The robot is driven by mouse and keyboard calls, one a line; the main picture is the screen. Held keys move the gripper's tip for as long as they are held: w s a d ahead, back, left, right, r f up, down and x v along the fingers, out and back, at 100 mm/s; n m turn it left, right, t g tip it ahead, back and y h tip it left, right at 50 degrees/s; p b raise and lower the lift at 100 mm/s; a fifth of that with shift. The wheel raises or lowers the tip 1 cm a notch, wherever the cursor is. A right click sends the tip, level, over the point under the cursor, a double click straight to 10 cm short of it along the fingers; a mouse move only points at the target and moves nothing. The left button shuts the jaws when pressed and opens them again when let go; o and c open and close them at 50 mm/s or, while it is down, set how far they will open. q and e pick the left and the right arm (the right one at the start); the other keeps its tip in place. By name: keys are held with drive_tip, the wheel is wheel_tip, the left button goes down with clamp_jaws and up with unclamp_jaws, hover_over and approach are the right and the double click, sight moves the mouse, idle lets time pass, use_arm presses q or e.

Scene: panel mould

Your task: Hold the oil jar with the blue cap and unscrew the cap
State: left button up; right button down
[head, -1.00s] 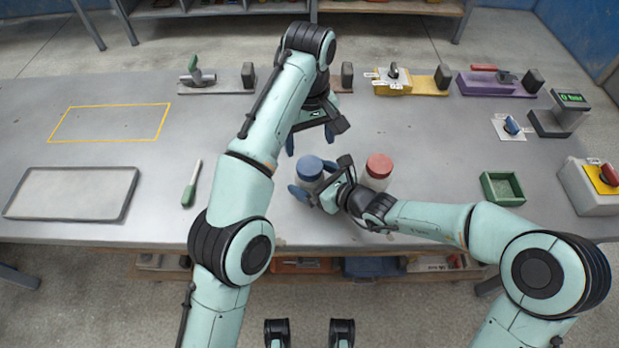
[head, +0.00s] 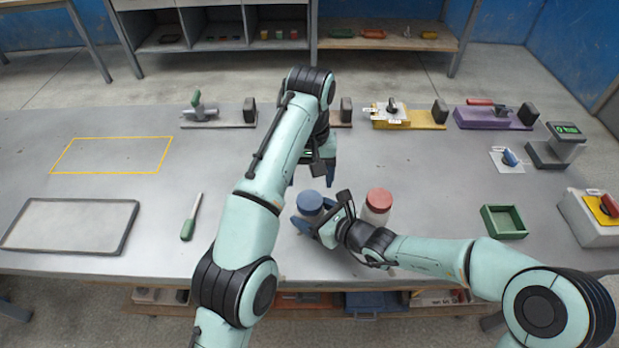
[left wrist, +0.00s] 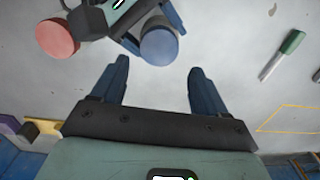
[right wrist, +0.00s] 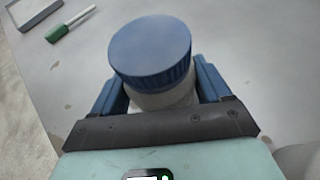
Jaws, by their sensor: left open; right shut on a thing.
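The oil jar with the blue cap (head: 310,202) stands on the table; its cap shows large in the right wrist view (right wrist: 150,48) and from above in the left wrist view (left wrist: 159,44). My right gripper (head: 310,224) is shut around the jar's pale body, below the cap (right wrist: 160,98). My left gripper (head: 313,180) is open and empty, just behind and above the blue cap. In the left wrist view its fingers (left wrist: 155,85) point toward the cap, which lies beyond their tips. The cap sits on the jar.
A jar with a red cap (head: 377,203) stands close right of my right gripper. A green-handled tool (head: 189,222) lies to the left, a green tray (head: 504,222) to the right. Toggle clamps on bases (head: 408,115) line the back.

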sight(310, 200)
use_arm(q)
drive_tip(key=m, duration=0.8)
drive_tip(key=shift+r+m, duration=0.15)
drive_tip(key=shift+m, duration=0.15)
drive_tip(key=shift+f, duration=3.9)
drive_tip(key=c, duration=0.9)
drive_tip(key=n, duration=0.6)
drive_tip(key=shift+n, duration=0.3)
drive_tip(key=n, duration=0.5)
drive_tip(key=shift+r, duration=0.25)
